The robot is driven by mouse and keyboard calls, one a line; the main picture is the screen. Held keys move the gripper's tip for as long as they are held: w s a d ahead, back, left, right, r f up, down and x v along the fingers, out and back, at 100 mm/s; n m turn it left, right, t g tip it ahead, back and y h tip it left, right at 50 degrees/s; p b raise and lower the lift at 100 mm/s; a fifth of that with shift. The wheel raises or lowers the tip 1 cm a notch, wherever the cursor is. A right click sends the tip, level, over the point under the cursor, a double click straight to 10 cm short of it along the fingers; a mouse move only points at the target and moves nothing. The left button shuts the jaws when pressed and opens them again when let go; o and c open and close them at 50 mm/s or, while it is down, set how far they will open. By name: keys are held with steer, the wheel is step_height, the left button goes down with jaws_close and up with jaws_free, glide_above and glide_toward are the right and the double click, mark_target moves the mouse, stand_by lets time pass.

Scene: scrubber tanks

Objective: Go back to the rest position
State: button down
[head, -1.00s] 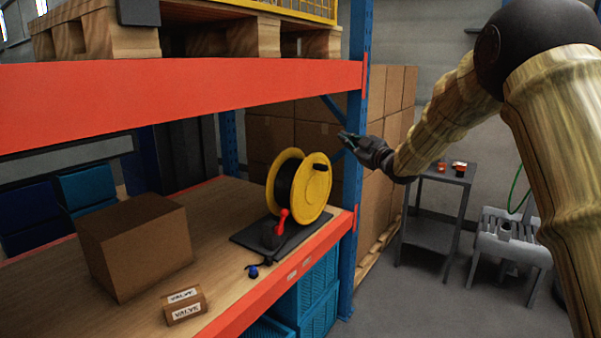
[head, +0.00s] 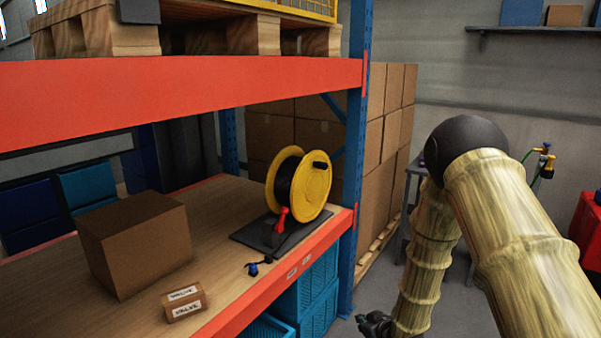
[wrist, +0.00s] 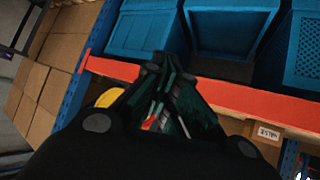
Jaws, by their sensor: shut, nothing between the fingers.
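My gripper (head: 376,324) is low at the bottom of the head view, right of the shelf rack and in front of its blue upright. My arm bends down to it from the right. In the wrist view the fingers of my gripper (wrist: 165,70) are together with nothing held between them. A yellow hose reel (head: 318,187) with a red-handled part (head: 281,222) at its base stands on a dark plate on the shelf, apart from my gripper.
The orange shelf beam (head: 275,276) and blue upright (head: 354,200) are left of my arm. Blue crates (head: 318,297) sit below the shelf; they also show in the wrist view (wrist: 231,28). A brown box (head: 135,243) and a small valve box (head: 184,301) lie on the shelf. Stacked cartons (head: 390,130) stand behind.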

steer(key=s+d+f+m+g+h, duration=0.1)
steer(key=s+f+m+g, duration=0.1)
steer(key=s+f, duration=0.9)
steer(key=s+d+f+m+g, duration=0.1)
steer(key=s+g, duration=0.1)
steer(key=s, duration=1)
steer(key=s+f+m+g+h, duration=0.1)
steer(key=s+f+g, duration=0.1)
steer(key=s, duration=1.1)
steer(key=s+d+f+m+g+h, duration=0.1)
steer(key=s+f+g, duration=0.1)
steer(key=s, duration=1)
steer(key=shift+s+d+f+g, duration=0.25)
steer(key=shift+d+g, duration=0.05)
steer(key=shift+g, duration=0.6)
